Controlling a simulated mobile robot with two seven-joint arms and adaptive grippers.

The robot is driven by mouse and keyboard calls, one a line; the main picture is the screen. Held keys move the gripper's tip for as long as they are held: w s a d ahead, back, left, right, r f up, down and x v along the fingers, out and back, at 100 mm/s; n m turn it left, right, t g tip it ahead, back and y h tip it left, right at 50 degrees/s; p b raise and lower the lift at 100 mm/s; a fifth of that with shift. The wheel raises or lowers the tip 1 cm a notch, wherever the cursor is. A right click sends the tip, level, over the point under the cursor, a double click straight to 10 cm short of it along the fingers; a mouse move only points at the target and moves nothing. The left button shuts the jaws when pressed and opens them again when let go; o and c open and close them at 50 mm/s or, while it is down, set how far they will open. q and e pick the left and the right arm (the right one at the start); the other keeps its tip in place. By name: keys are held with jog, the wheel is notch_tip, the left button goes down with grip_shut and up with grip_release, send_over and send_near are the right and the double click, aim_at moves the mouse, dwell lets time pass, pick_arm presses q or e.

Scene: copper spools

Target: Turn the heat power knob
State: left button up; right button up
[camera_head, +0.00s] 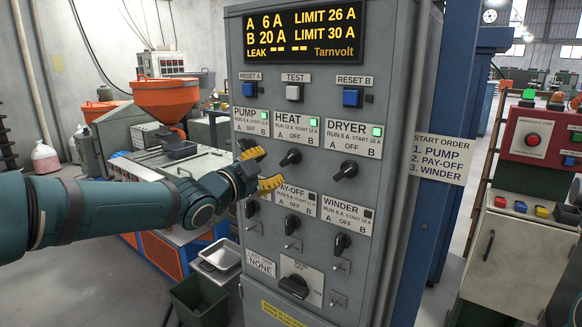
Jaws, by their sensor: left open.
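The heat knob (291,158) is a black rotary switch under the HEAT label (297,128) on the grey control cabinet (325,60). Its handle looks turned off vertical; the exact setting is hard to read. The small lamp on its label is green. My left gripper (262,169) is open and empty, its yellow fingertips just left of the heat knob, with no clear contact. The gripper covers part of the area around the pump knob. My right gripper is not in view.
The dryer knob (345,171) is to the right; its lamp and the pump lamp are green. Below are more knobs, including the winder knob (342,243), and a large main switch (294,286). The display (304,32) reads A 6A, B 20A. A start-order sign (438,158) is at right.

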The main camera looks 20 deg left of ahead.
aim_at(287, 160)
pick_arm(q)
jog(key=shift+b+x, duration=0.35)
jog(key=shift+x, duration=0.55)
jog(key=shift+b+x, duration=0.4)
jog(key=shift+x, duration=0.4)
jog(key=shift+b+x, duration=0.45)
jog(key=shift+x, duration=2.3)
jog(key=shift+f, duration=0.1)
jog(key=c, duration=0.7)
jog(key=shift+s, duration=0.15)
grip_shut()
jog(key=shift+r, duration=0.2)
